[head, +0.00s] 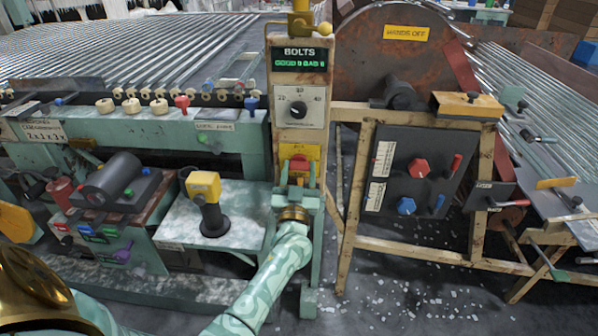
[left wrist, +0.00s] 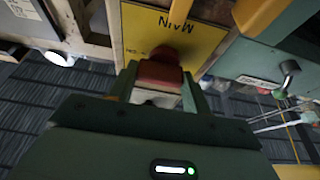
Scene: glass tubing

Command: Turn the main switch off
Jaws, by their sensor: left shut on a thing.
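The main switch is a red knob (head: 299,163) on a yellow plate (head: 287,151), low on the wooden post. In the left wrist view, the red knob (left wrist: 160,72) sits below the word MAIN on the yellow plate (left wrist: 150,38). My left gripper (head: 298,181) is at the post, its fingers pointing at the plate. In the left wrist view, the fingers of the left gripper (left wrist: 160,85) stand on either side of the red knob and are shut on it. The fingers hide part of the knob, and its exact setting cannot be told. My right gripper is not in view.
Above the switch are a black dial (head: 298,109) and a green BOLTS display (head: 299,59). A yellow and black joystick (head: 207,203) stands left of my left arm. A dark panel (head: 410,172) with red and blue knobs is at right. Scraps litter the floor.

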